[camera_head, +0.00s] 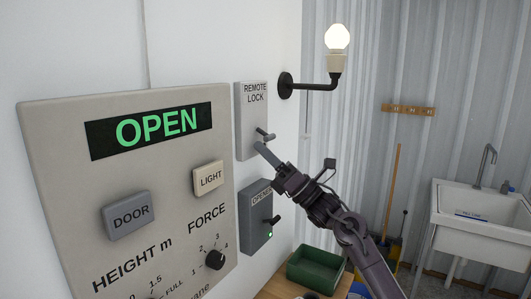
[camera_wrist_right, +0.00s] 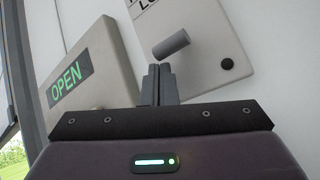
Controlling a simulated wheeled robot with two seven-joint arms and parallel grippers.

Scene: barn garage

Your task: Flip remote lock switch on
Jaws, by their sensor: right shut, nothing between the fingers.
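The grey remote lock box (camera_head: 252,112) is mounted on the white wall, right of the large panel. Its small switch lever (camera_head: 265,134) sticks out near the box's lower part. In the right wrist view the lever (camera_wrist_right: 171,44) is a short grey cylinder just beyond the fingertips. My right gripper (camera_head: 262,149) is shut and empty, its tips just below the lever; I cannot tell whether they touch it. The right wrist view shows the shut fingers (camera_wrist_right: 158,80) pointing at the lever from below. My left gripper is not in view.
The large control panel (camera_head: 75,195) with a green OPEN display (camera_head: 155,128) stands left. The opener box (camera_head: 257,215), with a lever and green light, sits below the remote lock box. A lit lamp (camera_head: 337,42) juts out above right. A green bin (camera_head: 315,266) stands below.

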